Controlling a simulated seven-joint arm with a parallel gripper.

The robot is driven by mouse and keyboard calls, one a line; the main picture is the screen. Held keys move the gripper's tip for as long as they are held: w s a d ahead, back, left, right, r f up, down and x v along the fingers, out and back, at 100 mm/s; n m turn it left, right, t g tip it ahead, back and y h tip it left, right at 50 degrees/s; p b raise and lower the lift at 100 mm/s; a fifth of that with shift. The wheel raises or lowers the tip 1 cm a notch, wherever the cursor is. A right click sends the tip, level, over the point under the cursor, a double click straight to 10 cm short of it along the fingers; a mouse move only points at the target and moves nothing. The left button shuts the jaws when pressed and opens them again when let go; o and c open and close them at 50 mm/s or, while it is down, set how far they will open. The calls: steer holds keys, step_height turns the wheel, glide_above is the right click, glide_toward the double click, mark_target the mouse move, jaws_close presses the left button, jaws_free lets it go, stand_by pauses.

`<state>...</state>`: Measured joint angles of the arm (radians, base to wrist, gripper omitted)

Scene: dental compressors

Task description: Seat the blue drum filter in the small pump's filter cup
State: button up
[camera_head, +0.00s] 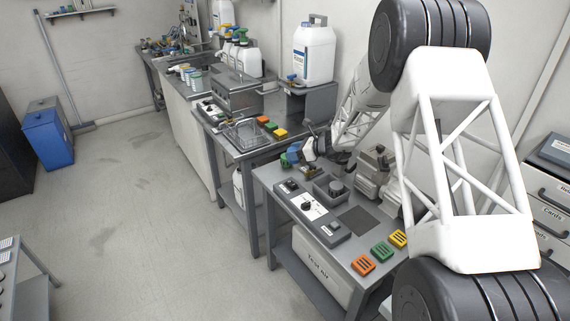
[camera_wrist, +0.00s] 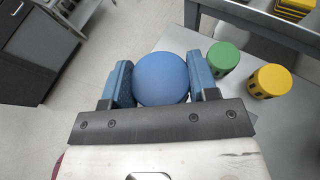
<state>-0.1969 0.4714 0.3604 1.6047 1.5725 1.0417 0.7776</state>
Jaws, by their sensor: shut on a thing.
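The blue drum filter (camera_wrist: 161,79) sits between the two blue finger pads of my gripper (camera_wrist: 163,84) in the wrist view, its round top facing the camera. My gripper is shut on it. A green drum (camera_wrist: 222,58) and a yellow drum (camera_wrist: 269,81) stand to the right of the held drum. A grey pump (camera_head: 376,168) stands at the bench's right, partly behind my arm. I cannot make out the filter cup for certain.
A dark square tray (camera_head: 330,187) with a round dark piece and a control panel (camera_head: 308,207) lie on the front bench. Orange (camera_head: 363,265), green (camera_head: 382,251) and yellow (camera_head: 398,238) slotted blocks are at its right end. Another bench (camera_head: 245,148) stands behind.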

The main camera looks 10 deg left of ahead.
steer(key=w+d+r+n+g, duration=0.2)
steer(key=w+d, duration=0.3)
steer(key=d, duration=0.4)
steer(key=w+d+r+n+g, duration=0.1)
steer(key=w+d+n+g, duration=0.2)
steer(key=d, duration=0.6)
steer(key=shift+w+d+r+n+g+h, duration=0.3)
steer(key=shift+w+r+n+g, duration=0.1)
steer(key=shift+w+g, duration=0.5)
steer(key=shift+s, duration=0.1)
steer(key=shift+f, duration=0.1)
steer(key=shift+f, duration=2.75)
steer(key=shift+f, duration=0.65)
steer(key=o, duration=0.6)
